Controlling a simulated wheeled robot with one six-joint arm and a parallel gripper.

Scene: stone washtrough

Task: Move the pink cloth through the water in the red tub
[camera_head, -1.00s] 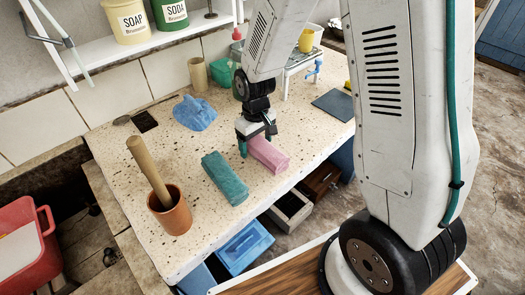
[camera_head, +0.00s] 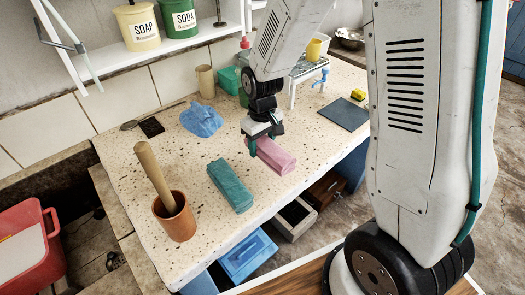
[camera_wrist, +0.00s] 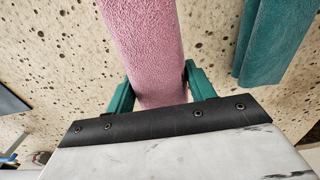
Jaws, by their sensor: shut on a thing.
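The pink cloth (camera_head: 274,156) is a folded, oblong bundle at the middle of the speckled worktop. The red tub (camera_head: 28,252) stands at the far left, low beside the worktop, and is cut off by the picture's edge. A pale surface shows inside it.
A teal folded cloth (camera_head: 231,186) lies just left of the pink one. A clay pot (camera_head: 176,217) with a wooden pestle (camera_head: 152,172) stands toward the tub. A crumpled blue cloth (camera_head: 202,120) lies behind. A dark slate (camera_head: 343,113) and small rack (camera_head: 308,70) are at right.

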